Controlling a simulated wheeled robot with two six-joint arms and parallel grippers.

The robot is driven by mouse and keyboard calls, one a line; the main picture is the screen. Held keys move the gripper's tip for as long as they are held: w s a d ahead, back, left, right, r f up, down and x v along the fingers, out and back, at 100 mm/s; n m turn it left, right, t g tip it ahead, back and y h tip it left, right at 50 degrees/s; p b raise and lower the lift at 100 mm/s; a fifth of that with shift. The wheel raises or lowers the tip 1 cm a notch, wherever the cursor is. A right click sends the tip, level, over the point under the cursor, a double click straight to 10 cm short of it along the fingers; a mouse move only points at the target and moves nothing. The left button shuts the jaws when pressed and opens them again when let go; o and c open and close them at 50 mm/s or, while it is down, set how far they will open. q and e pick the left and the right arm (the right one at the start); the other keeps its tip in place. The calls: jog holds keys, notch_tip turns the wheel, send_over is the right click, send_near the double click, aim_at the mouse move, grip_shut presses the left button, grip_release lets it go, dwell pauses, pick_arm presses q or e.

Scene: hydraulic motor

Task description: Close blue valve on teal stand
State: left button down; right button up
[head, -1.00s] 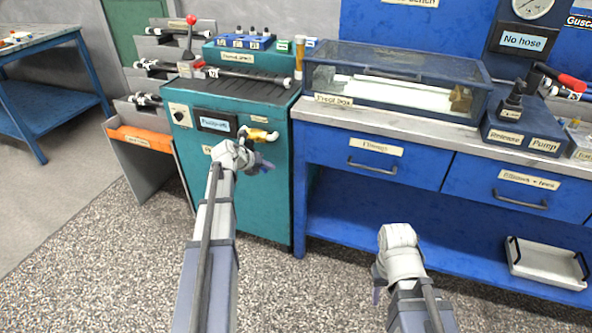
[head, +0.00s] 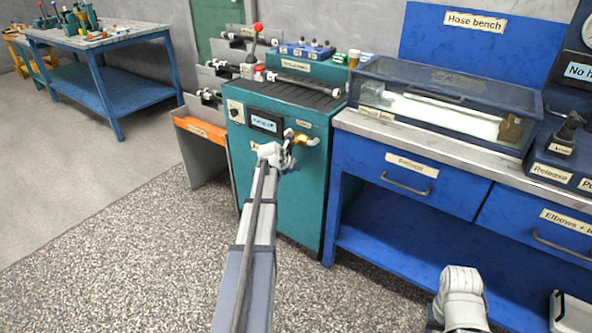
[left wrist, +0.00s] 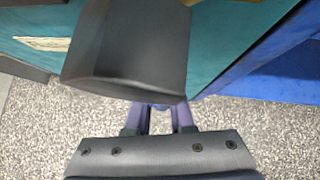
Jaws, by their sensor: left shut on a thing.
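The teal stand (head: 310,185) is a cabinet left of the blue bench. A brass-coloured valve (head: 311,140) sticks out near the top of its front, at the right; I make out no clear blue on it. My left gripper (head: 288,160) is just below and left of the valve, against the stand's front. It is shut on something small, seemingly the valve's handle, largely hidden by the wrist. In the left wrist view its purple fingers (left wrist: 160,118) run up under a dark grey block (left wrist: 130,45) that hides their tips. My right gripper is low at the right, its fingers mostly hidden.
The blue hose bench (head: 360,170) stands close at the stand's right, with a clear-sided test box (head: 445,112) on top. A red-knobbed lever (head: 257,30) rises from the stand's top. An orange bin front (head: 200,131) is at its left. The speckled floor ahead is clear.

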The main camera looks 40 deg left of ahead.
pick_arm(q)
jog(key=shift+a, duration=0.1)
jog(key=c, duration=0.8)
grip_release()
jog(key=p+v, duration=0.5)
jog(key=v, duration=0.3)
jog(key=shift+p, duration=0.3)
jog(key=shift+w+f, duration=0.1)
